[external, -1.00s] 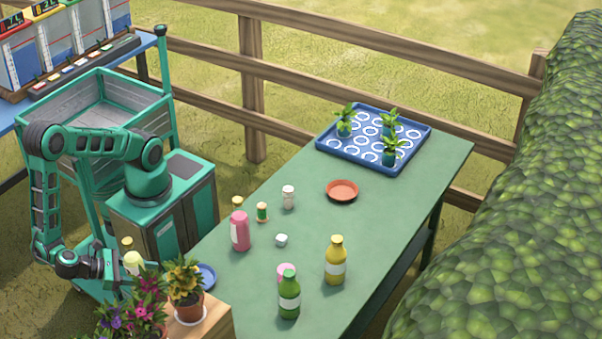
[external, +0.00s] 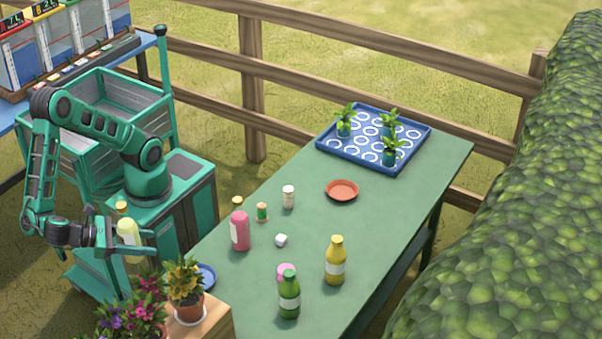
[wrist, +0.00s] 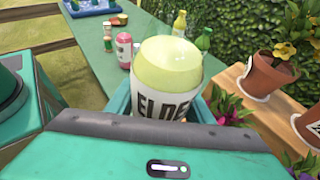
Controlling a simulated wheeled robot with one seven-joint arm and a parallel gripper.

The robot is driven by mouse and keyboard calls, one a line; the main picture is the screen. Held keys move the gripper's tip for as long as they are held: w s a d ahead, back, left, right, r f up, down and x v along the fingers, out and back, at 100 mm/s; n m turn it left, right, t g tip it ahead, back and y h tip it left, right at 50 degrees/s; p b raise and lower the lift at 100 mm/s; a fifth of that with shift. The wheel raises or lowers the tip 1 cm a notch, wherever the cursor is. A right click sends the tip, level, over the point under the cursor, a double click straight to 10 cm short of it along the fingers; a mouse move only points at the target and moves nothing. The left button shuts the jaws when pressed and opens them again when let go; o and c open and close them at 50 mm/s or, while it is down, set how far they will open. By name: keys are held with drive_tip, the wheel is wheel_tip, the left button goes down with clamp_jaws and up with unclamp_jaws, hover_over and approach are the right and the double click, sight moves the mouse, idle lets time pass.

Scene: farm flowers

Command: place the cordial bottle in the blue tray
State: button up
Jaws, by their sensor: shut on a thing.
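My gripper (external: 122,243) is shut on the cordial bottle (external: 128,228), a pale yellow-green bottle with a gold cap. It holds the bottle roughly upright, left of the green table and behind the flower pots. In the wrist view the bottle (wrist: 170,62) fills the middle, its white label reading "ELDE"; its lower part is hidden by my gripper. The blue tray (external: 350,162) lies at the table's far end, well away from my gripper. It has white rings and holds 3 potted seedlings, with bare room at its left and front.
On the table stand a pink bottle (external: 240,234), a yellow bottle (external: 335,264), a green bottle (external: 289,298) and small jars (external: 288,198). A terracotta saucer (external: 342,189) lies before the tray. Flower pots (external: 187,306) stand on a wooden crate at the near end.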

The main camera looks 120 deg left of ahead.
drive_tip(key=w+a+f+n+g+y, duration=0.1)
drive_tip(key=w+a+f+n+g, duration=0.15)
drive_tip(key=w+a, duration=2.3)
drive_tip(key=a, duration=0.5)
drive_tip(key=w+a+f+y, duration=0.1)
drive_tip(key=w+a, duration=0.2)
drive_tip(key=a, duration=0.5)
drive_tip(key=w+a, duration=0.4)
drive_tip(key=a, duration=0.5)
drive_tip(key=s+a+n+g, duration=0.1)
drive_tip(key=s+a, duration=0.2)
drive_tip(key=a, duration=1.3)
drive_tip(key=s+a+n+g, duration=0.1)
drive_tip(key=s+a, duration=0.3)
drive_tip(key=a, duration=1.2)
drive_tip(key=s+a+r+n+g+y, duration=0.1)
drive_tip(key=s+a+r, duration=0.1)
drive_tip(key=s+a, duration=0.95)
drive_tip(key=s+a+r+n+g, duration=0.1)
drive_tip(key=s+a+r, duration=0.1)
drive_tip(key=s+a, duration=0.95)
hover_over(364, 145)
wheel_tip(364, 145, down, 12)
drive_tip(key=shift+w+f, duration=0.15)
drive_tip(key=shift+f, duration=2)
